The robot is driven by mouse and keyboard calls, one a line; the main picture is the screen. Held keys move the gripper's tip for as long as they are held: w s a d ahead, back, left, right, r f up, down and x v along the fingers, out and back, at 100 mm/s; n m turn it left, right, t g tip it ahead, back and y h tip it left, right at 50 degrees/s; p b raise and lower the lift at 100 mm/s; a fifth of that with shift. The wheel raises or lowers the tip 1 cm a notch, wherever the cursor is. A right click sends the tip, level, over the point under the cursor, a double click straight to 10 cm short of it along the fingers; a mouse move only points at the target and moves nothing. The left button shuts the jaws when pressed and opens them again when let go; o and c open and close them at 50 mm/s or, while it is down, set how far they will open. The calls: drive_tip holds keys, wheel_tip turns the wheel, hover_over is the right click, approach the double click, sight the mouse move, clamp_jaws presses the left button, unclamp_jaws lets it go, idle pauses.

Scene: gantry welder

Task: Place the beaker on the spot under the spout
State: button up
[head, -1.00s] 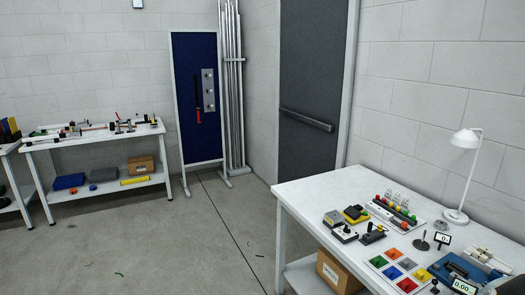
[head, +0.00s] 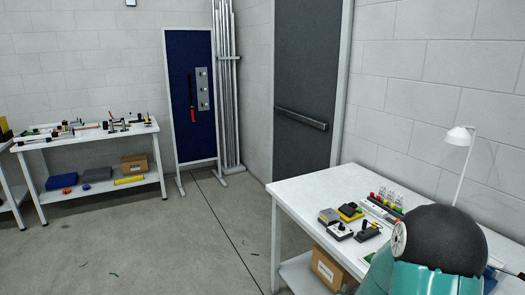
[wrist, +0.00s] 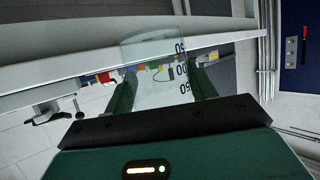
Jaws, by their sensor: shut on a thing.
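A clear glass beaker with black volume marks (wrist: 155,55) is between the two dark green fingers of my gripper (wrist: 163,76) in the wrist view. The fingers are shut on its sides. The wrist view is tilted, and the beaker's background shows through the glass. In the head view my arm covers the right front of the near white bench, so my gripper and the beaker are hidden there. I cannot make out the spout or the spot under it in either view.
A second bench (head: 88,138) stands at the far left. The floor between is mostly clear.

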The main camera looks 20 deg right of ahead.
drive_tip(key=w+a+f+n+t+y, duration=0.1)
drive_tip(key=w+a+f+n+y, duration=0.1)
drive_tip(key=a, duration=0.7)
drive_tip(key=w+a+f+n+t+y, duration=0.1)
drive_tip(key=w+a+f+n+y, duration=0.2)
drive_tip(key=a, duration=0.6)
drive_tip(key=w+a+f+n+t+y, duration=0.1)
drive_tip(key=w+a+f+n+y, duration=0.2)
drive_tip(key=a, duration=0.7)
drive_tip(key=shift+f, duration=0.5)
drive_tip(key=shift+d+r, duration=0.1)
drive_tip(key=shift+d, duration=0.1)
